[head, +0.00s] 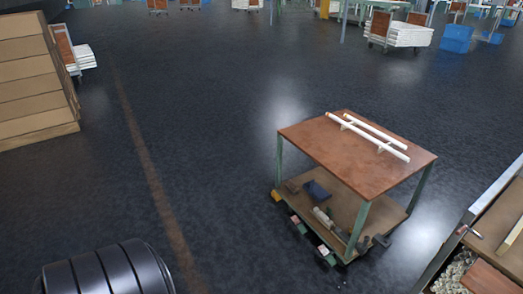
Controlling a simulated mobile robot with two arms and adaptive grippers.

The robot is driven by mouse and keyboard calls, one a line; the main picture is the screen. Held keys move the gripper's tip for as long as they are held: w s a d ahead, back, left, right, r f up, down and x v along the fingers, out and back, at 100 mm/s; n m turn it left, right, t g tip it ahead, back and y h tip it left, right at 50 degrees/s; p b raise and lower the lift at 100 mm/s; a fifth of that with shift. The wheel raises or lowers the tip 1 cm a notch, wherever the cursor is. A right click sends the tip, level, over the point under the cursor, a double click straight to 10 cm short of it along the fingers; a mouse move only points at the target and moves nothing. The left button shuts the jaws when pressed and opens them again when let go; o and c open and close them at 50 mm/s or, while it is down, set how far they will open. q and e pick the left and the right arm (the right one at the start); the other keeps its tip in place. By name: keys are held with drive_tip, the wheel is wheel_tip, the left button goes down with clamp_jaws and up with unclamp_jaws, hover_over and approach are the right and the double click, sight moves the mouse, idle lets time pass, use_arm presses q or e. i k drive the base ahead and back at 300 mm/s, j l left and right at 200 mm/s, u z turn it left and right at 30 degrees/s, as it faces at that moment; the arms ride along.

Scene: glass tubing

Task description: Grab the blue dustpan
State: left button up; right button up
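A small dark blue object (317,191) lies on the lower shelf of a cart (365,153) right of centre. It may be the blue dustpan, but it is too small to be sure of its shape. The cart has a reddish-brown top and green legs. Dark and grey items lie on the same shelf, near and in front of the blue object. The cart top overhangs the shelf and hides part of it. Neither of my grippers is in view.
Two white tubes (374,132) lie on the cart top. A bench-like structure (500,232) is at lower right. A black ribbed object (105,272), unclear what, is at bottom left. Blue bins (457,38) stand far right. The middle floor is clear.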

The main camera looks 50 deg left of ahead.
sight(314, 190)
drive_tip(key=u, duration=1.05)
drive_tip(key=z, duration=0.5)
drive_tip(key=i+j+z, duration=0.25)
drive_tip(key=j+z, duration=0.3)
drive_tip(key=i+j+z, duration=0.25)
drive_tip(key=j+z, duration=0.25)
drive_tip(key=j, duration=0.15)
